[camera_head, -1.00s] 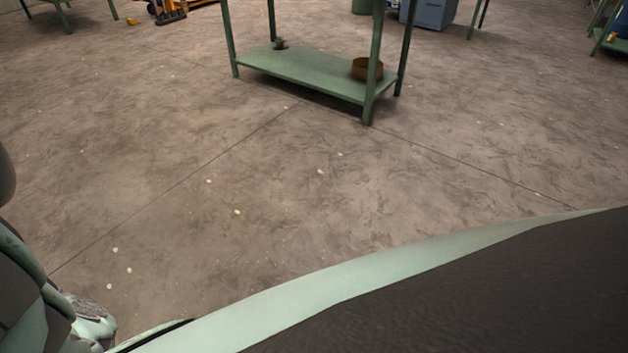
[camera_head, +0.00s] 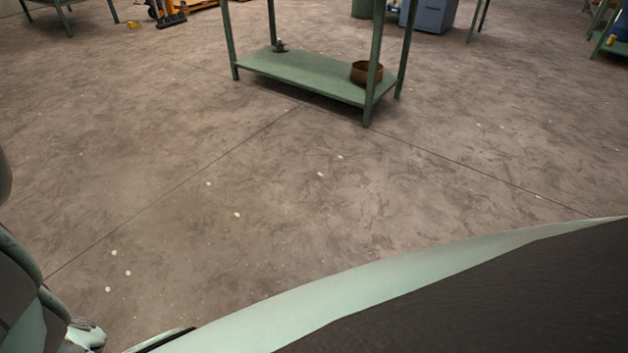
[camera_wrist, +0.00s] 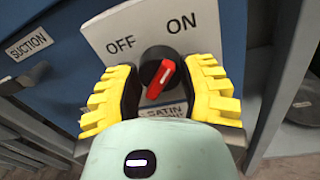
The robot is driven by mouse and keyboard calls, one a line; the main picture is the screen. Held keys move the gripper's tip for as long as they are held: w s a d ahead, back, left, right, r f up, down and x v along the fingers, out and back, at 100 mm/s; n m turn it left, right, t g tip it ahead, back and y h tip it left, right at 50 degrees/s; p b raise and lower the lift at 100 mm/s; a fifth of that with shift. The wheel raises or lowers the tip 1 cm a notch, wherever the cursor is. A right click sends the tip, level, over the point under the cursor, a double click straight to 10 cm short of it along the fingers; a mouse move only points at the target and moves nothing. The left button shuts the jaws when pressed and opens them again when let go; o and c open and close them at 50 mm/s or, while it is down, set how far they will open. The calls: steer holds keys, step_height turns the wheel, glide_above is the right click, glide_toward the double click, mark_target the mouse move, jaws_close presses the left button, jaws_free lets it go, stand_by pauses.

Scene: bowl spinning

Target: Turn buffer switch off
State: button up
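In the wrist view, a rotary switch (camera_wrist: 165,76) with a black round base and a red handle sits on a white plate (camera_wrist: 122,26). The plate reads OFF at upper left and ON at upper right. The handle slants, its upper end leaning right towards ON. A label (camera_wrist: 166,110) below it is partly hidden by my gripper; I read "SATIN" on it. My gripper (camera_wrist: 158,80) has its yellow fingers apart, one on each side of the switch. I cannot tell whether the pads touch it. The head view does not show the switch or gripper.
A SUCTION label (camera_wrist: 29,42) is on the blue panel left of the plate. In the head view, a green table (camera_head: 310,78) with a brown bowl (camera_head: 366,72) on its lower shelf stands at the back. The floor (camera_head: 230,190) before it is clear.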

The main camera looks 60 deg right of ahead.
steer(key=c, duration=0.6)
steer(key=shift+o, duration=0.2)
steer(key=shift+d, duration=0.1)
